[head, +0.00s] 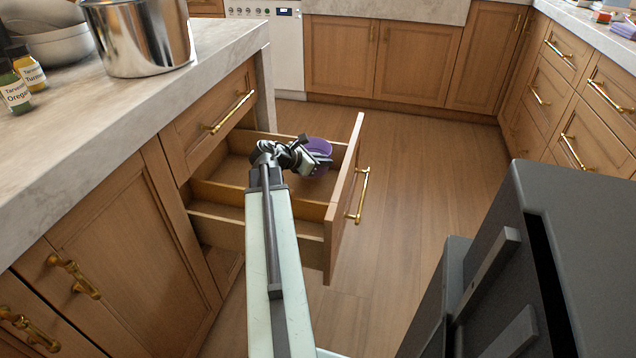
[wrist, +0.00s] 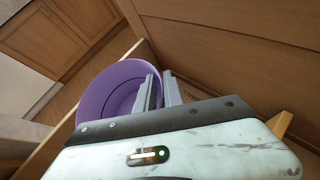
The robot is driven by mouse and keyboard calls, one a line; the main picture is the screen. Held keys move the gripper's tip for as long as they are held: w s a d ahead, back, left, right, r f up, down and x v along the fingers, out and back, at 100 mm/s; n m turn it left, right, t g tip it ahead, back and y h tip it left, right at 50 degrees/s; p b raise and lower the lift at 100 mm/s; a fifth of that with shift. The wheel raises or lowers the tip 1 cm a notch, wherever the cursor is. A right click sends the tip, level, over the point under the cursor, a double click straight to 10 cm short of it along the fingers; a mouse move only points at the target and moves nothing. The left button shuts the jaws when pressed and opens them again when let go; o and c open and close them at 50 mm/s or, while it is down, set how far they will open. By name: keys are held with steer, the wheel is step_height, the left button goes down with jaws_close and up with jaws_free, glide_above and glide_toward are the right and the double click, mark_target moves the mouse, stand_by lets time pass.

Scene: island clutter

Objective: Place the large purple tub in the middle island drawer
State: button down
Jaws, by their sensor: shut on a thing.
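The large purple tub (head: 319,150) is at my gripper (head: 318,160), over the far part of the open middle island drawer (head: 230,171). In the wrist view the tub (wrist: 108,88) is round and open, with its mouth facing the camera. My gripper (wrist: 160,92) is shut on the tub's wall at its right side. The drawer is pulled out, with a divider across it and its front panel on the right. Whether the tub touches the drawer floor cannot be told. My arm hides part of the drawer.
The marble island top (head: 130,90) holds a steel pot (head: 137,38), bowls (head: 55,42) and spice bottles (head: 28,68). A shut drawer with a brass handle (head: 230,112) sits above the open one. Wooden floor (head: 430,170) lies clear to the right.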

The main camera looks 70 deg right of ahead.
mark_target(321, 171)
steer(key=shift+f+b, duration=2.3)
steer(key=shift+f, duration=0.05)
steer(key=shift+f, duration=0.1)
steer(key=c, duration=1.4)
jaws_free()
steer(key=shift+c, duration=0.2)
steer(key=shift+r, duration=0.2)
steer(key=shift+w+a+r+p, duration=0.1)
steer(key=shift+a+r+p, duration=0.05)
steer(key=shift+r+p, duration=0.4)
steer(key=shift+w+a+r+p, duration=0.1)
steer(key=shift+a+r+p, duration=0.05)
steer(key=shift+r+p, duration=0.35)
steer(key=p+v, duration=0.5)
steer(key=v, duration=0.6)
steer(key=shift+f, duration=0.3)
